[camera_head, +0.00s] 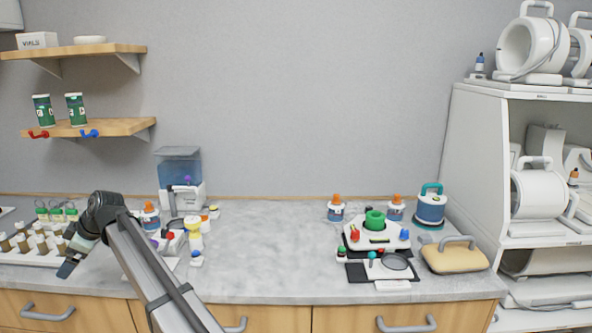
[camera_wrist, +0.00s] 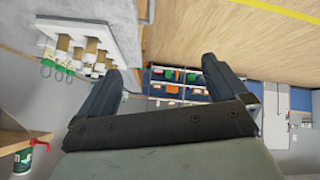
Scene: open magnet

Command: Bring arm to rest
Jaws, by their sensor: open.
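My arm rises from the lower middle of the head view and bends at a dark joint on the left. My gripper (camera_head: 70,262) hangs over the counter's front left edge, beside a white rack of vials (camera_head: 30,257). In the wrist view my gripper (camera_wrist: 168,85) shows two dark fingers spread wide apart, with nothing between them. Past the fingers, wooden drawer fronts and distant shelves with bins (camera_wrist: 180,82) show. The rack also shows in the wrist view (camera_wrist: 105,28), beyond the left finger.
The grey counter (camera_head: 270,260) is clear in its middle. A white device with a green ring (camera_head: 376,238) and a tan case (camera_head: 454,257) stand at right. A blue-topped dispenser (camera_head: 180,170) stands behind my arm. Wall shelves (camera_head: 85,128) are at left, a white rack (camera_head: 475,160) at right.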

